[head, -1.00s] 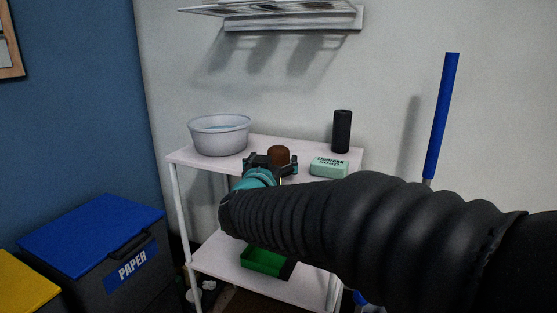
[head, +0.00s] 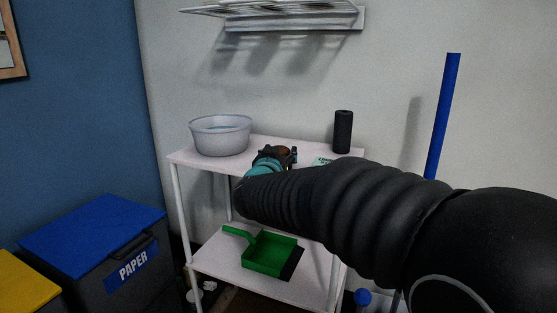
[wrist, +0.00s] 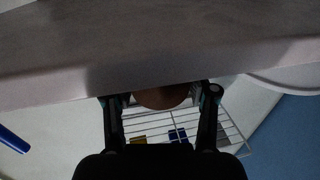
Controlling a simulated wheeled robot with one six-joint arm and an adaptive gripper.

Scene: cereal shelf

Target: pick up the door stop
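The door stop is a brown rounded piece (head: 284,150) on the top board of the white shelf unit (head: 262,141). In the head view my gripper (head: 277,154) is at it and hides part of it. In the wrist view the brown door stop (wrist: 162,98) shows between the two spread fingers of my gripper (wrist: 160,96), with a small gap on each side. The gripper looks open.
A grey-white basin (head: 220,136) stands left on the top board. A black cylinder (head: 343,131) and a mostly hidden pale green box (head: 323,161) are to the right. A green dustpan (head: 268,254) lies on the lower board. A wall rack (head: 295,20) hangs above.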

